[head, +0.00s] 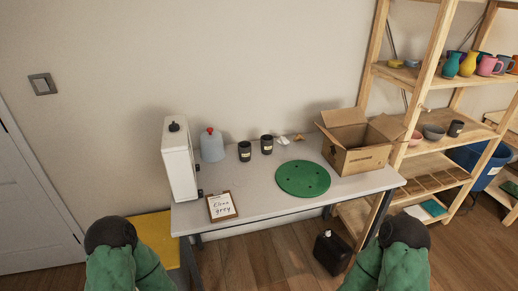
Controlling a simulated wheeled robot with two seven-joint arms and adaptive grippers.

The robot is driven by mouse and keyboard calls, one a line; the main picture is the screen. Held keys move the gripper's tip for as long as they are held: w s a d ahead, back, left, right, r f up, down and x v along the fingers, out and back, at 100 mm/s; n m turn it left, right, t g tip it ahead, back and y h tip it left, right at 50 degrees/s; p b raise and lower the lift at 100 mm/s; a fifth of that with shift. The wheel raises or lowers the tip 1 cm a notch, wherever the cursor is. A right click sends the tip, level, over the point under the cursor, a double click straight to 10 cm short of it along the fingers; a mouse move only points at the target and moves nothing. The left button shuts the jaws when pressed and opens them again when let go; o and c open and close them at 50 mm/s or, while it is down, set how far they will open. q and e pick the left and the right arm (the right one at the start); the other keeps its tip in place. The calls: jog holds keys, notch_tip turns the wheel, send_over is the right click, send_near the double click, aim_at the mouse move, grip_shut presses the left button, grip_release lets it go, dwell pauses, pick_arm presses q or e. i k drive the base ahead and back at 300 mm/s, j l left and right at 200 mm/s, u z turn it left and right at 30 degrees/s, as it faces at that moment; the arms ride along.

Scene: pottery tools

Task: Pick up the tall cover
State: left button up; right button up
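The tall cover appears to be the white upright box (181,163) with a black knob on top. It stands upright at the left end of the light grey table (262,209). Small dark parts show at its lower right side. Parts of my two green arms with dark rounded ends show at the bottom left and bottom right, apart from the cover. No gripper fingers are visible in the head view.
A clear jug with red cap (212,147), two black jars (245,151), a clipboard (222,206), a green disc (302,178) and an open cardboard box (357,158) share the table. Wooden shelves (425,90) stand right. A black canister (331,252) is on the floor.

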aim_at(212, 145)
jog(key=i+l+u, duration=0.2)
jog(key=i+u, duration=0.15)
jog(key=i+l+u, duration=0.3)
jog(key=i, duration=0.15)
